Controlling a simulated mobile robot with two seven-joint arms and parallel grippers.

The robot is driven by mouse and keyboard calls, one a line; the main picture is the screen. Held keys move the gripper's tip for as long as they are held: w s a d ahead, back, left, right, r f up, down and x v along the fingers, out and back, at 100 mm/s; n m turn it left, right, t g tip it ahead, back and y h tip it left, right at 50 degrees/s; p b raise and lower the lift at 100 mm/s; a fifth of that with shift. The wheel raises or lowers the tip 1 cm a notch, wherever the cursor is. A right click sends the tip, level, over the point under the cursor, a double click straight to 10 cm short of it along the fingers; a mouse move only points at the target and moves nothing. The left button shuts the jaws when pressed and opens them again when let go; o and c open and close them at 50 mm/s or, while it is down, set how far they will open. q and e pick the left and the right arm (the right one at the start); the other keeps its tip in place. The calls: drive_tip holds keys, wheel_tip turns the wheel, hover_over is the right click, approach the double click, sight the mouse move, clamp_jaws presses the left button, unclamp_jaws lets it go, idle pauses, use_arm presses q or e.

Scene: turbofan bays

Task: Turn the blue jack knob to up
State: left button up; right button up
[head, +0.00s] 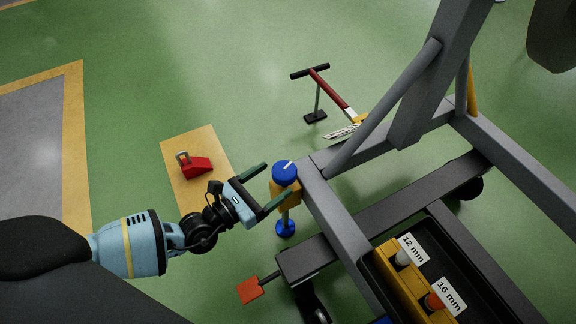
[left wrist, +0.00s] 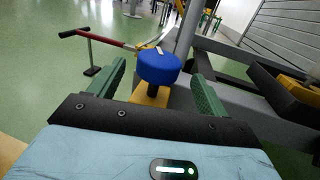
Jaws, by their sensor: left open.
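The blue jack knob (head: 284,172) sits on top of a jack with a yellow block (head: 285,193) at the corner of a grey frame, with a blue foot below. A white mark shows on the knob's top. In the left wrist view the knob (left wrist: 158,68) stands ahead, between the lines of the two fingers. My left gripper (head: 267,184) is open, its green fingers pointing at the knob, one on each side of its line. I cannot tell whether a fingertip touches it. My right gripper is not in view.
The grey frame (head: 335,207) extends right of the knob. A tray (head: 465,262) holds parts labelled 12 mm and 16 mm. A red-handled tow bar (head: 332,88) stands behind. A red chock (head: 196,166) lies on a tan mat (head: 190,140). An orange pedal (head: 249,290) sticks out low in front.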

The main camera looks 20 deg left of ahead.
sight(294, 165)
use_arm(q)
drive_tip(key=b+x, duration=0.1)
drive_tip(key=x, duration=0.4)
drive_tip(key=shift+w, duration=0.1)
drive_tip(key=shift+w+d+b, duration=0.3)
drive_tip(key=shift+w+b, duration=0.15)
drive_tip(key=shift+w, duration=0.25)
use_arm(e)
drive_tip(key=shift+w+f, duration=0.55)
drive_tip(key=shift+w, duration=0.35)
use_arm(q)
drive_tip(key=c, duration=1)
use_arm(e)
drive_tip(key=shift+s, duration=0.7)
